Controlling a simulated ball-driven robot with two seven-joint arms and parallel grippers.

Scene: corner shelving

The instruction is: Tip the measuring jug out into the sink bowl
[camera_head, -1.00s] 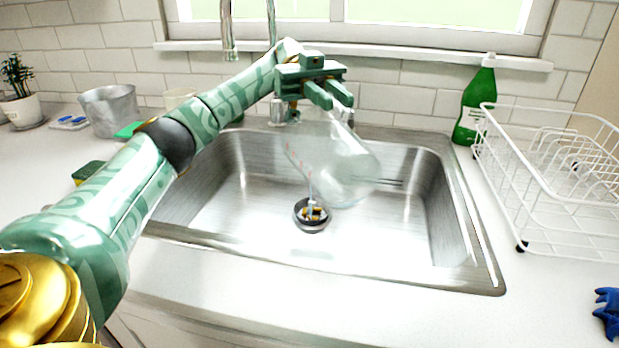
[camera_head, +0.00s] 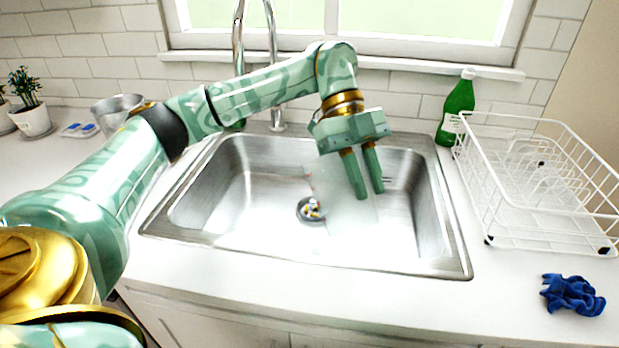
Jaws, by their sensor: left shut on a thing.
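The sink bowl (camera_head: 250,210) is a steel basin set in the white counter, with a round drain (camera_head: 310,209) at its middle. Small whitish and orange bits show in the drain. The measuring jug (camera_head: 335,200) is clear and very faint over the basin, just left of and behind my left fingers. Its tilt and rim are hard to make out. My left gripper (camera_head: 370,193) points down over the bowl, shut on the jug. Where its fingers meet the jug is unclear. My right gripper is not in view.
A tall tap (camera_head: 274,65) stands behind the sink. A green bottle (camera_head: 458,108) and a white wire dish rack (camera_head: 540,190) stand to the right. A blue cloth (camera_head: 572,294) lies front right. A grey pot (camera_head: 118,108) and plant (camera_head: 30,105) are at back left.

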